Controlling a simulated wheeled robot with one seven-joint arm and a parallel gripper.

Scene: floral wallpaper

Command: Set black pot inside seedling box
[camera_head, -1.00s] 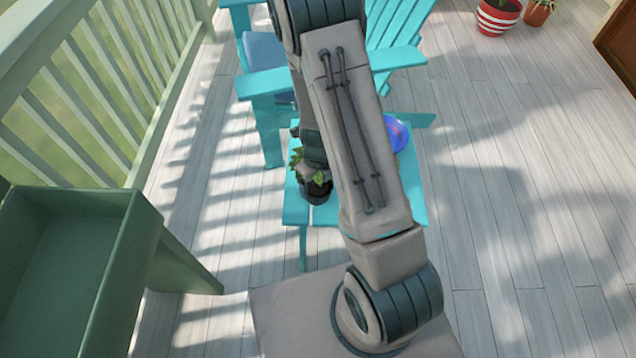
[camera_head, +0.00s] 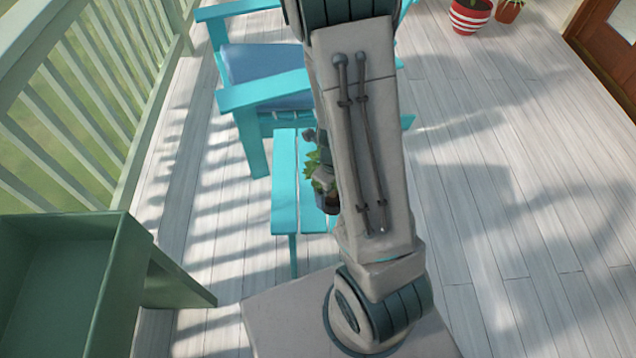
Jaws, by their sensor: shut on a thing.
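The black pot (camera_head: 328,203) with a green leafy plant shows at the left edge of my arm, above or on the turquoise slatted table; I cannot tell if it is lifted. My arm hides its right part. My gripper (camera_head: 324,183) is shut on the pot, mostly hidden behind my forearm. The seedling box (camera_head: 116,285) is a green, deep-walled box on slanted legs at the lower left. Its visible inside is empty. The pot and gripper are to its right, apart from it.
The turquoise table (camera_head: 285,190) stands under the pot, before a turquoise chair (camera_head: 262,95) with a blue cushion. A green railing (camera_head: 95,100) runs along the left. A red-and-white striped pot (camera_head: 468,15) stands far back. The deck at right is clear.

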